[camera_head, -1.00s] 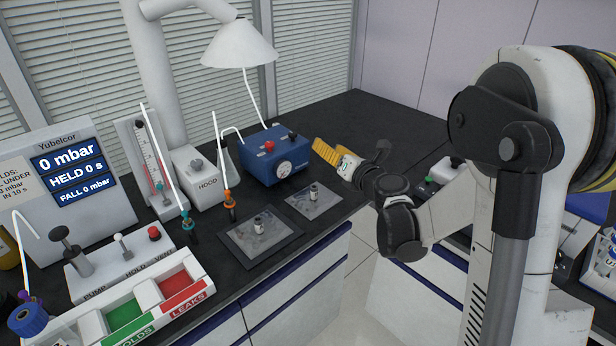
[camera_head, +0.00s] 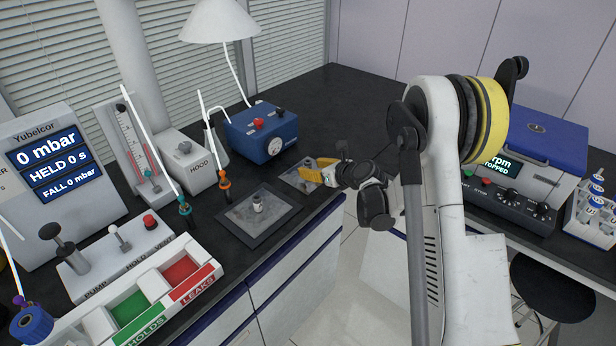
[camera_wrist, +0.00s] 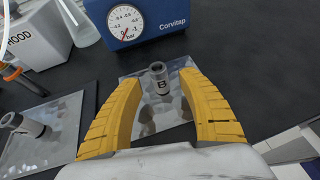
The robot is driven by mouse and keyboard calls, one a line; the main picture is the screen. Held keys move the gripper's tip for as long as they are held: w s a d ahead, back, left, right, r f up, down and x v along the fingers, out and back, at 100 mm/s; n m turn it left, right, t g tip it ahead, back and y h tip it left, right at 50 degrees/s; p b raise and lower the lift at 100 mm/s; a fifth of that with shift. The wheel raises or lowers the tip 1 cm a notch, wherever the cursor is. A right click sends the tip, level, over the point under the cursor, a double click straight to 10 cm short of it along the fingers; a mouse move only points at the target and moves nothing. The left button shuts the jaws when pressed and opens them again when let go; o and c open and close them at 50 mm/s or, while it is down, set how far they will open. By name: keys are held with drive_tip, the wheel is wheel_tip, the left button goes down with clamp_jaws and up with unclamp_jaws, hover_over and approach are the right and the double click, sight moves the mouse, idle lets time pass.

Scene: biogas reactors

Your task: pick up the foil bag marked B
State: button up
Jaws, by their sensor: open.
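The foil bag marked B (camera_wrist: 133,112) lies flat on the bench, silvery and crumpled. Its upright grey port (camera_wrist: 159,78) carries the letter B and stands between my fingers in the wrist view, a little beyond the tips' midpoint. My gripper (camera_wrist: 158,85) has two yellow fingers spread wide, with nothing held. In the head view my gripper (camera_head: 310,170) is over the bag's right part, and the bag (camera_head: 296,176) is partly hidden behind it. A second foil bag (camera_head: 257,205) with a grey port lies to the left on a dark mat; it also shows in the wrist view (camera_wrist: 45,140).
A blue pump box with gauge (camera_head: 262,133) stands just behind the bag. The hood box (camera_head: 190,160), tubes with coloured clips and the HOLDS/LEAKS tray (camera_head: 150,305) stand to the left. The bench's front edge is close to the bag.

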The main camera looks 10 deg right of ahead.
drive_tip(key=x, duration=0.2)
drive_tip(key=shift+w+a+f, duration=0.1)
drive_tip(key=shift+w+f, duration=0.05)
drive_tip(key=shift+w, duration=0.15)
clamp_jaws()
drive_tip(key=shift+s, duration=0.1)
